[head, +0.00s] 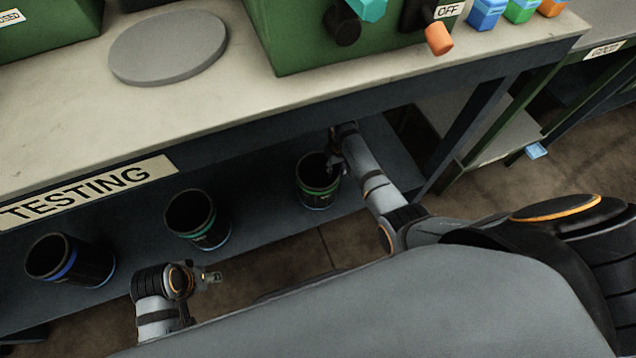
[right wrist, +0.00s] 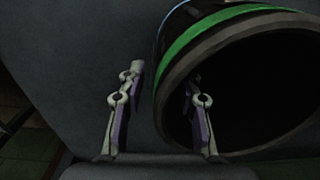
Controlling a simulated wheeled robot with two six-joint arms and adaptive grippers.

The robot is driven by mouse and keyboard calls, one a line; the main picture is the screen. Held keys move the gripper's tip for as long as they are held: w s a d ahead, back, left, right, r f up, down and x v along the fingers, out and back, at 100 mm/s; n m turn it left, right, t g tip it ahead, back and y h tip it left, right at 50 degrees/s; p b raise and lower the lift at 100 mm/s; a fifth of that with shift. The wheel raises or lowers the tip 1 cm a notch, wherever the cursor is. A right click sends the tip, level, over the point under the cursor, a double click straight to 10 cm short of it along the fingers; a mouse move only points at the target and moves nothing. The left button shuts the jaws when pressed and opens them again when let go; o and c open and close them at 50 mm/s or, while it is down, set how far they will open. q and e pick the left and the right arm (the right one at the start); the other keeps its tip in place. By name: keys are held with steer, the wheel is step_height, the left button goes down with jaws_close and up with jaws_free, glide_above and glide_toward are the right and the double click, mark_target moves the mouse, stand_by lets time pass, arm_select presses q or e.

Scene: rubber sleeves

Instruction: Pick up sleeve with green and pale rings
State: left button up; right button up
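A black sleeve with a green ring and a pale ring (head: 319,197) stands on the lower shelf, open end up, the rightmost of three sleeves in the head view. Its green ring and dark opening fill the right of the right wrist view (right wrist: 212,32). My right gripper (head: 334,168) is at its rim. In the right wrist view its fingers (right wrist: 160,100) are apart, one outside the wall and one over or inside the opening. I cannot tell whether either touches. My left gripper (head: 212,277) is in front of the shelf, apart from the sleeves; its finger opening is unclear.
A sleeve with a teal-green ring (head: 203,232) and one with a blue ring (head: 85,265) stand to the left on the lower shelf (head: 265,210). The bench top (head: 120,110) with its TESTING label overhangs the shelf. A table leg (head: 465,130) stands to the right.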

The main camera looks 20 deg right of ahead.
steer(key=shift+r, duration=0.1)
jaws_close()
stand_by(0.5)
